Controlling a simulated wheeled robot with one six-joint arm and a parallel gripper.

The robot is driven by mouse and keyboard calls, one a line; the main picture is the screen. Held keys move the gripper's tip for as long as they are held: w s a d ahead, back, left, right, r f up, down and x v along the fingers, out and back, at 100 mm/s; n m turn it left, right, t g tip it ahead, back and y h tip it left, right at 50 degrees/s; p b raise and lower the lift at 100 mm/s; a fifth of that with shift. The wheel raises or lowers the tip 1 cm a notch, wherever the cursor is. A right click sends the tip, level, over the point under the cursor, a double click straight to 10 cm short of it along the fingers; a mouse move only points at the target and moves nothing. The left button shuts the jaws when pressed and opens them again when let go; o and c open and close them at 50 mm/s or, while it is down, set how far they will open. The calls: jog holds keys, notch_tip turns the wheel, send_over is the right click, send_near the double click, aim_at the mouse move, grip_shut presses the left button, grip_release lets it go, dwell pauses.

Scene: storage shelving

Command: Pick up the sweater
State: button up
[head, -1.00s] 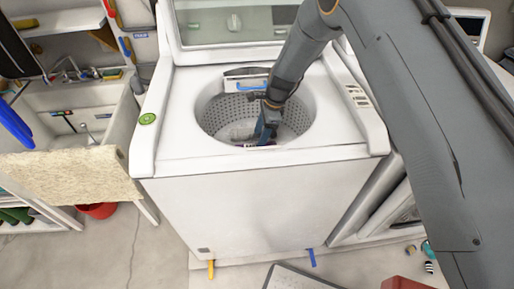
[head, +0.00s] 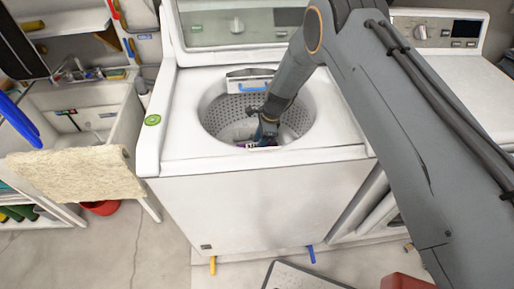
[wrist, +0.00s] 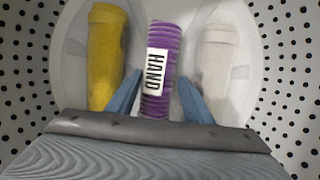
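A purple ribbed, rolled garment with a white label reading HAND (wrist: 160,70) lies in the washer drum (wrist: 28,70). It looks like the sweater, though its full shape is not clear. In the head view only a small bit of it shows at the drum's front rim. My gripper (wrist: 160,88) is open, with one blue finger on each side of the purple garment. I cannot tell whether the fingers touch it. In the head view my gripper (head: 267,130) reaches down inside the open white washer (head: 260,195).
A yellow item (wrist: 106,55) lies left of the purple garment and a whitish one (wrist: 218,60) lies right of it. The perforated drum wall surrounds my gripper. The raised washer lid (head: 235,25) stands behind the drum. A sink (head: 80,110) is at the left.

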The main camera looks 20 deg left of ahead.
jog(key=c, duration=0.4)
jog(key=shift+r, duration=0.1)
notch_tip(320, 180, up, 18)
jog(key=b, duration=0.5)
